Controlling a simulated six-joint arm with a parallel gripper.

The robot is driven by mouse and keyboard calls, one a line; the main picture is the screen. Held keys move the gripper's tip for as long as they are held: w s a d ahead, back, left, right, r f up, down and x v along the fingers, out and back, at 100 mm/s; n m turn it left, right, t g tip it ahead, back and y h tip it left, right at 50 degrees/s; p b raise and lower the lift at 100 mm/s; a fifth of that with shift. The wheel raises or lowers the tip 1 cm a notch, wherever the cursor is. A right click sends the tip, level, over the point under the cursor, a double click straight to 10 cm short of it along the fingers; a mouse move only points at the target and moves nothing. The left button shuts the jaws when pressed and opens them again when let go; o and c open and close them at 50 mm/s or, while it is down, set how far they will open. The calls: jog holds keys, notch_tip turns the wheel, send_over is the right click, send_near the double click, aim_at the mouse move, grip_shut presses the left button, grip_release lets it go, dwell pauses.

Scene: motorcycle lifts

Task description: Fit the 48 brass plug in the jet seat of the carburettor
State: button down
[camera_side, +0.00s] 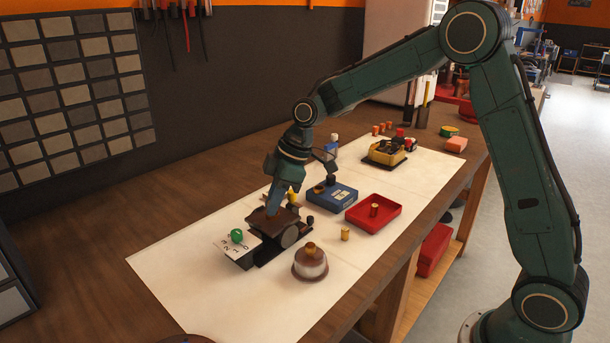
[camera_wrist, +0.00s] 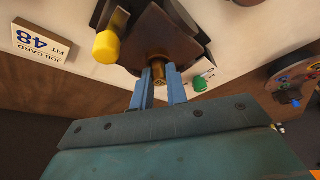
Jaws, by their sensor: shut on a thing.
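The carburettor (camera_side: 275,219) is a brown block on a dark base, standing on the white mat. In the wrist view its brown top plate (camera_wrist: 178,46) fills the upper middle. My gripper (camera_side: 273,208) points down at this plate. In the wrist view my gripper (camera_wrist: 159,84) has its blue fingers shut on a brass plug (camera_wrist: 158,71). The plug's far end meets a dark round spot on the plate, which I take for the jet seat. I cannot tell whether the plug is inside the seat or just at its mouth. No number on the plug is readable.
A job card (camera_wrist: 40,42) reads "FIT 48". A yellow knob (camera_wrist: 107,47) and a green knob (camera_wrist: 200,84) flank the carburettor. A brass plug (camera_side: 345,234) stands on the mat; another sits in the red tray (camera_side: 352,221). A blue box (camera_side: 343,200) and a domed part (camera_side: 310,265) are near.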

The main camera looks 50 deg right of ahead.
jog(key=c, duration=0.9)
grip_release()
jog(key=shift+r, duration=0.15)
jog(key=shift+r, duration=3.85)
